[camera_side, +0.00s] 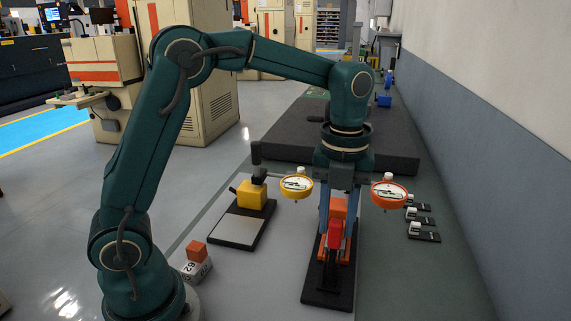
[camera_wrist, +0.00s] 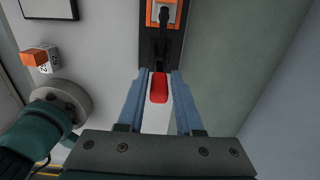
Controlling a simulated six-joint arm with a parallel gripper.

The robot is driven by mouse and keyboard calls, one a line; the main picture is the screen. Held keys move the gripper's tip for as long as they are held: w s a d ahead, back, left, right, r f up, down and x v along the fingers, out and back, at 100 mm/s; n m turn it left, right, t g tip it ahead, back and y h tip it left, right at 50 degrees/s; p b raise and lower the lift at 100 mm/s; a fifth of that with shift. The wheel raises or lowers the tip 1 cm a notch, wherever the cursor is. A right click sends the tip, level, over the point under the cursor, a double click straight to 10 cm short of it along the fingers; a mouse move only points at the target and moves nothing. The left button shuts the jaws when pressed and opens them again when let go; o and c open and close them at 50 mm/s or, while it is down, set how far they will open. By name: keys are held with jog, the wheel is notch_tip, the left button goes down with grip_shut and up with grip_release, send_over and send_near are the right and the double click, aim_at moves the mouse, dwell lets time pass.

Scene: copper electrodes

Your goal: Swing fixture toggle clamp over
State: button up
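The toggle clamp stands on a black base plate (camera_side: 328,292) below my gripper, with a red handle grip (camera_side: 335,236). The red grip also shows in the wrist view (camera_wrist: 159,87). An orange block (camera_side: 339,207) is at the clamp and shows at the top of the wrist view (camera_wrist: 154,14). My gripper (camera_side: 337,232) points down over the fixture with two blue fingers. In the wrist view the fingers (camera_wrist: 159,74) stand on either side of the red grip, with narrow gaps showing. The gripper is open. The fingers partly hide the clamp in the side view.
A yellow dial gauge (camera_side: 296,186) and an orange dial gauge (camera_side: 389,193) flank my gripper. A yellow block (camera_side: 251,194) stands on a plate at left. An orange cube (camera_side: 196,251) sits on a numbered white block (camera_side: 196,269). Small clamps (camera_side: 423,231) lie at right, near the wall.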

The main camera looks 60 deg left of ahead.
jog(key=shift+o, duration=0.8)
jog(key=shift+d, duration=0.1)
jog(key=shift+s+r, duration=0.1)
jog(key=shift+r, duration=3.4)
jog(key=shift+r, duration=0.1)
